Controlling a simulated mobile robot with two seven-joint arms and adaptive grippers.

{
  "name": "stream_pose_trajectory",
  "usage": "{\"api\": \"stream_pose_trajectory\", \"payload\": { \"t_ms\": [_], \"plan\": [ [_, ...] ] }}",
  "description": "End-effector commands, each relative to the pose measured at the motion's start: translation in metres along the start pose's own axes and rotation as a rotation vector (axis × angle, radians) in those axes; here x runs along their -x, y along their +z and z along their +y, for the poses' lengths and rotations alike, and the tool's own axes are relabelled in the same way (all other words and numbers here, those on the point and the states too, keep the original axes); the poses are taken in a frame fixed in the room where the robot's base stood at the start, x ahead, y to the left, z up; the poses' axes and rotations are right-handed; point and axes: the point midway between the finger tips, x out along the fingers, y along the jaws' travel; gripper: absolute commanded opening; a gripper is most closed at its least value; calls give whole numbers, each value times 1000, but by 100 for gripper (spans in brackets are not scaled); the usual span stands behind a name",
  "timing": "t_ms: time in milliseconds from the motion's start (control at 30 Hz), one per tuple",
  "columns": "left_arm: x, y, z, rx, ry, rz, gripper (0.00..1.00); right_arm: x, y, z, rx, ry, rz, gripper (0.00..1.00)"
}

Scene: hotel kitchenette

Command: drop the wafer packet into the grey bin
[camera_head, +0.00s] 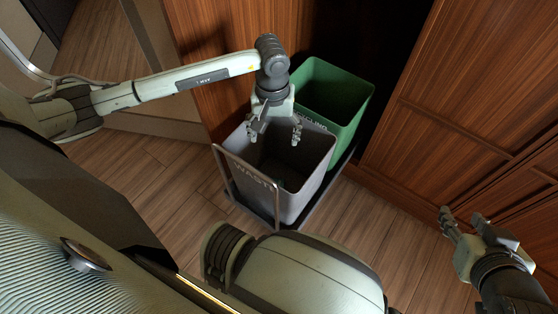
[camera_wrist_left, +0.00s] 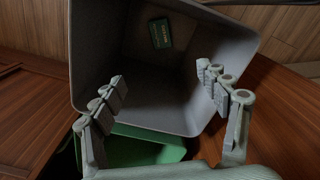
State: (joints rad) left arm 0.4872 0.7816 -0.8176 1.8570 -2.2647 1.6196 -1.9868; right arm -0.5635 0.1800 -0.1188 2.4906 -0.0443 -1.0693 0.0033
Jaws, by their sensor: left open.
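The grey bin (camera_head: 312,160) is marked WASTE and stands in a pulled-out rack in the head view. My left gripper (camera_head: 275,137) is over its opening, pointing down, with the fingers apart and nothing between them. In the left wrist view, the grey bin (camera_wrist_left: 85,50) opens beyond my left gripper (camera_wrist_left: 163,85). A small dark green packet with yellowish lettering, seemingly the wafer packet (camera_wrist_left: 161,33), lies inside the grey bin, apart from the fingers.
A green recycling bin (camera_head: 335,92) stands directly behind the grey bin. A metal rack frame (camera_head: 277,205) rises at the grey bin's front. Wooden cabinet panels (camera_head: 480,85) are to the right. Wood floor (camera_head: 170,180) is clear at left.

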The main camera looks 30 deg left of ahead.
Motion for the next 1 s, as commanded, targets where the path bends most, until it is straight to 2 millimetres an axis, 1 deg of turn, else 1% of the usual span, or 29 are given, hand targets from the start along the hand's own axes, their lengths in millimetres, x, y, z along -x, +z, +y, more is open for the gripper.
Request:
{"api": "stream_pose_trajectory", "payload": {
  "t_ms": [300, 400, 500, 600, 700, 1000],
  "plan": [
    [67, -1, 0, -1, 0, 6, 75, 0, 0, 0, 0, -1, 0, 40],
    [85, -1, 0, 0, 0, 6, 75, 0, 0, 0, 0, -1, 0, 40],
    [98, -1, 0, 0, 1, 4, 75, 0, 0, 0, 0, -1, 0, 40],
    [106, 0, 0, 0, 0, 2, 75, 0, 0, 0, 0, -1, -1, 40],
    [109, 0, 0, 1, 0, 2, 75, 0, 0, 0, 0, -1, -1, 40],
    [109, 0, 0, 1, 0, 1, 75, 0, 0, 0, 0, -1, -1, 40]
  ]
}}
